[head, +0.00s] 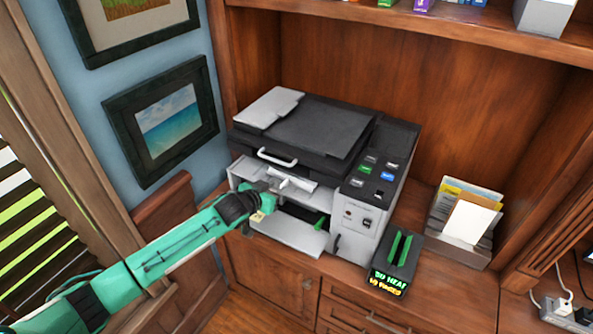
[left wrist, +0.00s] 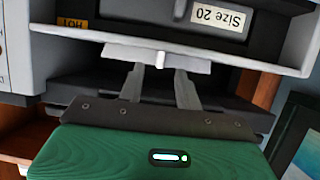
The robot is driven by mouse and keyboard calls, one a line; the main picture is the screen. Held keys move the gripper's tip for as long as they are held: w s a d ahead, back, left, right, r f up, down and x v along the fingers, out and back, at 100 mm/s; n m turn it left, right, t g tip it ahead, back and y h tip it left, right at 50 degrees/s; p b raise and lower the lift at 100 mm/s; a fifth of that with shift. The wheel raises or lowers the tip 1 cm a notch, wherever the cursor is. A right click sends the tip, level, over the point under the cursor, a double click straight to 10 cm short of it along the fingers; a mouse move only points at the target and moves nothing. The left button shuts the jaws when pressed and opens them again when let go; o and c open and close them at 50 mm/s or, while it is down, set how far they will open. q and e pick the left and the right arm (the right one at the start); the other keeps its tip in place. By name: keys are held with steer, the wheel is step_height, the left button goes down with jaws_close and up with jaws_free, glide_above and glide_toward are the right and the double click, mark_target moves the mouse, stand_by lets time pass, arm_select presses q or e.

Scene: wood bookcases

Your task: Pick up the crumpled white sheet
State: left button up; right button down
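A white sheet (head: 293,180) sticks out of the front opening of the printer (head: 330,150), above the printer's output tray (head: 290,233). In the left wrist view the white sheet (left wrist: 150,53) is a pale flat strip with a small ridge at its middle. My left gripper (head: 283,186) reaches in from the left to the opening. In the left wrist view its two fingers (left wrist: 160,82) are apart, with tips close to the sheet's near edge. I cannot tell whether they touch it. My right gripper is not in view.
A paper holder (head: 460,240) stands farther right on the wooden counter. A shelf (head: 430,20) runs above. Framed pictures (head: 165,120) hang on the left wall.

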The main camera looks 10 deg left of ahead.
mark_target(281, 185)
arm_select(q)
steer(key=shift+p+x, duration=0.4)
steer(key=shift+x, duration=1.25)
jaws_close()
steer(key=shift+r, duration=0.1)
